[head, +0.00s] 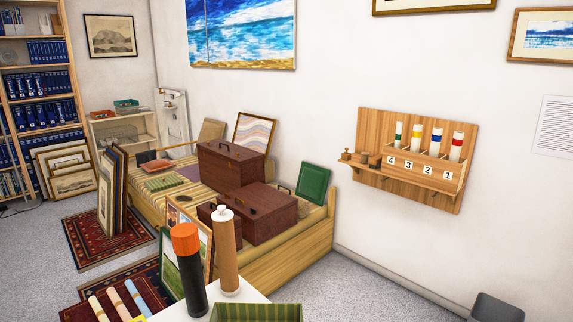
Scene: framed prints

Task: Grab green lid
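No part is plainly a lid that is green, so I cannot tell which thing the green lid is. A green, flat rectangular panel with a raised border (314,184) leans upright at the right end of the wooden bench, behind the brown cases. On the wall rack, a small white tube with a green band (398,134) stands in the slot marked 4. A green striped box (256,312) shows at the bottom edge, cut off by the frame. Neither of my grippers is in view.
A black tube with an orange cap (188,270) and a brown tube with a white cap (225,255) stand at the front. Brown cases (230,168) crowd the striped bench (290,262). Grey floor (350,295) is clear at right, before a dark bin (496,307).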

